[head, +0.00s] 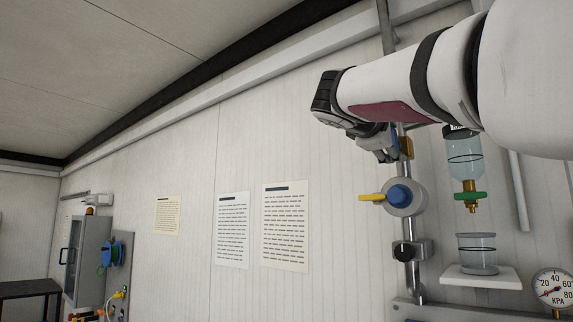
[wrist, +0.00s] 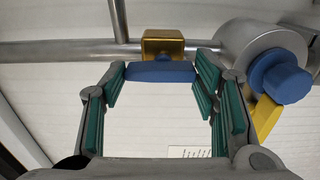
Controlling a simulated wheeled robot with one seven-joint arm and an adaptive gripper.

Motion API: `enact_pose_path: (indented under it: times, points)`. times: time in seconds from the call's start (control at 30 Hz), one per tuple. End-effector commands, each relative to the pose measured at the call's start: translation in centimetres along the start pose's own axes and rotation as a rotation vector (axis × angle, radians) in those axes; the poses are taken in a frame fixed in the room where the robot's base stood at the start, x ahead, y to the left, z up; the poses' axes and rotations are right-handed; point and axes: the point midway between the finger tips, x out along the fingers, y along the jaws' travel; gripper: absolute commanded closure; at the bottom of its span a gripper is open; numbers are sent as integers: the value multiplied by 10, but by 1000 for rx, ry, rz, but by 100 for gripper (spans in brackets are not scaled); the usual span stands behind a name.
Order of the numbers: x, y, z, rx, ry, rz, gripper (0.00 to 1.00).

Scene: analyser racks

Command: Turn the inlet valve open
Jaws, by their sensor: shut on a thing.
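A brass valve body (wrist: 163,43) sits on a grey pipe (wrist: 65,52) in the wrist view, with a blue handle (wrist: 160,73) in front of it. The handle's long side lies roughly parallel to the pipe. My gripper (wrist: 161,76) has its green-padded fingers at the two ends of this handle and is shut on it. In the head view my gripper (head: 384,152) is at the upright pipe, just left of the brass body (head: 406,148). The blue handle is mostly hidden there by my fingers.
Just below is a round grey housing (head: 412,207) with a blue knob (head: 398,195) and yellow lever (head: 371,197), close to my right finger in the wrist view. A glass vessel with a green valve handle (head: 470,196), a beaker (head: 477,254) and a gauge (head: 553,288) stand right.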

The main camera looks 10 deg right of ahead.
Motion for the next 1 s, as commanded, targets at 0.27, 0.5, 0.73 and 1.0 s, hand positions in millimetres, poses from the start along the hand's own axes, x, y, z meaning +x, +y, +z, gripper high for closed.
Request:
enact_pose_path:
  times: [0.27, 0.5, 0.73, 1.0]
  points:
    - [0, -1, -1, -6, 1, 0, 73]
    - [0, -1, -1, -5, 1, -1, 25]
    - [0, 0, 0, -4, 0, 0, 25]
    - [-22, 0, -1, -3, 3, 1, 25]
